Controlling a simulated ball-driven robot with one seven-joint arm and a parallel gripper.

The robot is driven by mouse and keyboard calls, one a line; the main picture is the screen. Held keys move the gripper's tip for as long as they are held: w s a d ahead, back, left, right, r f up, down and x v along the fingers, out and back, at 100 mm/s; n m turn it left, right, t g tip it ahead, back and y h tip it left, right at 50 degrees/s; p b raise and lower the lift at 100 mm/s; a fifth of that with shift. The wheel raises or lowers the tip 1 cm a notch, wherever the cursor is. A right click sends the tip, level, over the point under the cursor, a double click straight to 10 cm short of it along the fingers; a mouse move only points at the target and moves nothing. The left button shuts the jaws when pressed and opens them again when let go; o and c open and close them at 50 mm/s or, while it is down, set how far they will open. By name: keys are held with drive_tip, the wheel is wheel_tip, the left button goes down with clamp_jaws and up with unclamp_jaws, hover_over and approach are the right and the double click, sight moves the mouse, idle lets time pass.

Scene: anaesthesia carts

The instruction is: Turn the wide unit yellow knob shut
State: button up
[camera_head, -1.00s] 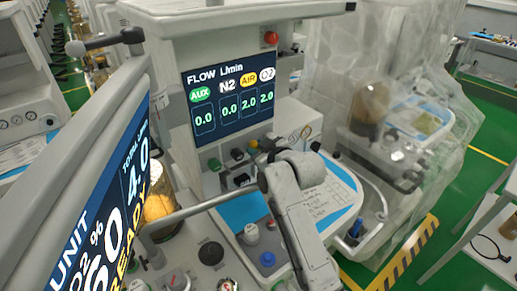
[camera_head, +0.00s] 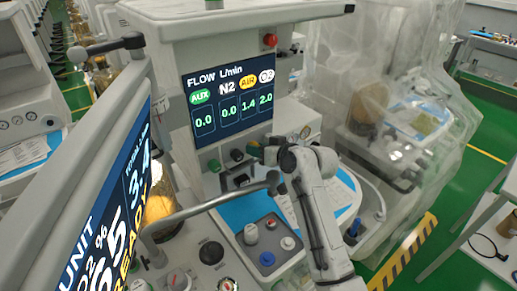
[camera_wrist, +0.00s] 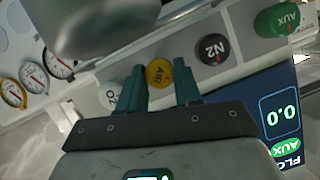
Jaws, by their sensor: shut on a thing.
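The yellow AIR knob (camera_wrist: 159,73) sits on the flow panel between the white O2 knob (camera_wrist: 112,95) and the black N2 knob (camera_wrist: 212,49). My gripper (camera_wrist: 157,84) has its two dark green fingers on either side of the yellow knob, shut on it. In the head view my arm's end is at the knob row and I cannot make out the yellow knob clearly. The flow screen (camera_head: 228,96) of the wide unit reads AUX 0.0, N2 0.0, AIR 1.4 and O2 2.0.
A green AUX knob (camera_wrist: 277,20) is at the right end of the row. Round gauges (camera_wrist: 33,76) are at the left. A grey curved rail (camera_head: 205,206) crosses in front, and a second screen (camera_head: 115,205) stands at the left. A plastic-covered unit (camera_head: 380,85) is at the right.

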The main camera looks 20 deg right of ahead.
drive_tip(key=shift+w+d+f+m+y+b, duration=0.15)
drive_tip(key=shift+m+y+b, duration=0.45)
drive_tip(key=shift+m+y, duration=0.8)
drive_tip(key=shift+s+d+f+m+y+b, duration=0.1)
drive_tip(key=shift+m+y+b, duration=0.55)
drive_tip(key=shift+m, duration=1.35)
drive_tip(key=o, duration=0.8)
drive_tip(key=shift+c, duration=0.2)
drive_tip(key=b+v, duration=0.1)
drive_tip(key=v, duration=0.9)
drive_tip(key=shift+s+d, duration=0.3)
